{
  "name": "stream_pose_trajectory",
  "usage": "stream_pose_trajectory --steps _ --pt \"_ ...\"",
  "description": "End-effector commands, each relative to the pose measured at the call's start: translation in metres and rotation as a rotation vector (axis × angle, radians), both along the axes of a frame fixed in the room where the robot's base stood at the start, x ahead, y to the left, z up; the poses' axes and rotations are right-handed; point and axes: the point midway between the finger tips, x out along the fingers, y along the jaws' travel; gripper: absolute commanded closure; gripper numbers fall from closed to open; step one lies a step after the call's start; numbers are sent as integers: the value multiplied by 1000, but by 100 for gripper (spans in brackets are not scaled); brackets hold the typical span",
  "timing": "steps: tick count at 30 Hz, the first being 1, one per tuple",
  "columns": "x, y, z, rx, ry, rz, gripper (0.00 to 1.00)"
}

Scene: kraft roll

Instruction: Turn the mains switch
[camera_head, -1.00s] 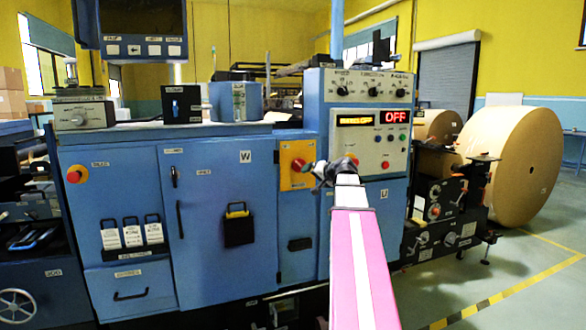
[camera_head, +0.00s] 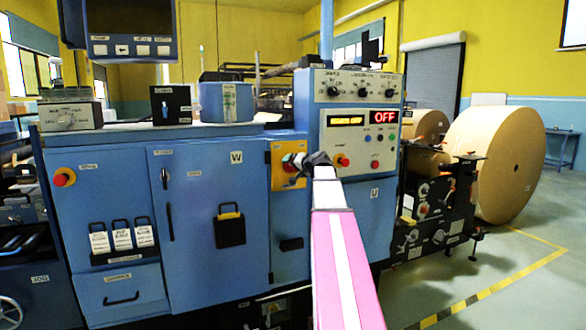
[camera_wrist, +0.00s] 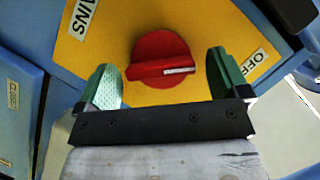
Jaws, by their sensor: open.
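The mains switch is a red rotary knob (camera_wrist: 160,62) on a yellow plate (camera_wrist: 205,25). In the wrist view its raised bar lies nearly level across the picture, with a white mark pointing right toward the OFF label (camera_wrist: 252,63). The MAINS label (camera_wrist: 85,17) is at upper left. My gripper (camera_wrist: 165,80) is open, with one green finger on each side of the knob and visible gaps between. In the head view the yellow plate (camera_head: 282,182) is on the blue cabinet front, and my gripper (camera_head: 305,162) covers part of the knob.
A control panel (camera_head: 361,118) with knobs, buttons and a red OFF display (camera_head: 385,117) is right of the plate. A blue cabinet door (camera_head: 195,260) with a padlock-like black item (camera_head: 229,228) is left. Large paper rolls (camera_head: 500,165) stand at right beside open floor.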

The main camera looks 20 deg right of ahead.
Motion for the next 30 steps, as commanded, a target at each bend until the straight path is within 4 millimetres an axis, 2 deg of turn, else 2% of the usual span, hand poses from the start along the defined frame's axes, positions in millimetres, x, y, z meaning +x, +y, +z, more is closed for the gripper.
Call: stream_pose_trajectory --steps 3,12,14,15,17,30 --pt "6 2 -2 0 0 0 6" --pt "7 2 -2 0 1 -1 6" --pt "7 2 -2 0 1 -1 26" --pt "7 2 -2 0 1 -1 39" --pt "7 2 -2 0 1 -1 56" --pt "7 2 -3 69 4 0 56"
